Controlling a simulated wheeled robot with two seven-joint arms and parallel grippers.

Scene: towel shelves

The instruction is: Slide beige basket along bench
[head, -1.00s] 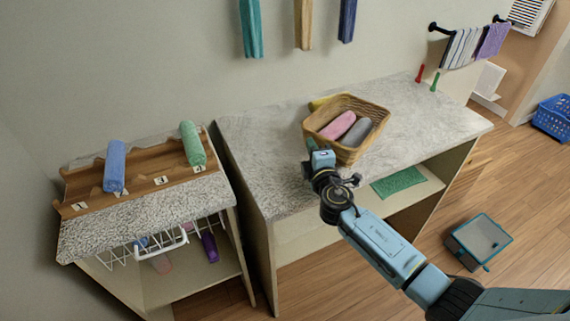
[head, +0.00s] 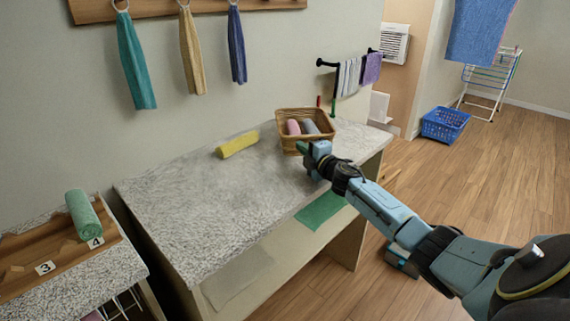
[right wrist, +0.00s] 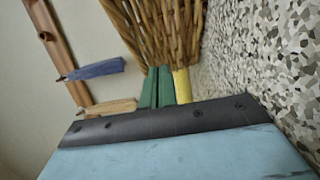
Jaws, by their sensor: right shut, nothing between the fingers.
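The beige wicker basket (head: 291,147) stands upright near the right end of the speckled bench top (head: 200,190). A pink rolled towel (head: 293,127) and a grey one (head: 311,127) lie in it. My right gripper (head: 302,147) is shut and empty, low at the basket's front side. The right wrist view shows its green fingertips (right wrist: 156,88) right by the basket's woven wall (right wrist: 160,30); I cannot tell whether they touch. My left gripper is not in view.
A yellow rolled towel (head: 238,144) lies on the bench left of the basket. Red and green pegs stand behind the basket. A wall rail (head: 345,64) holds towels above. The bench's left and middle are clear. A blue laundry basket (head: 444,125) stands on the floor.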

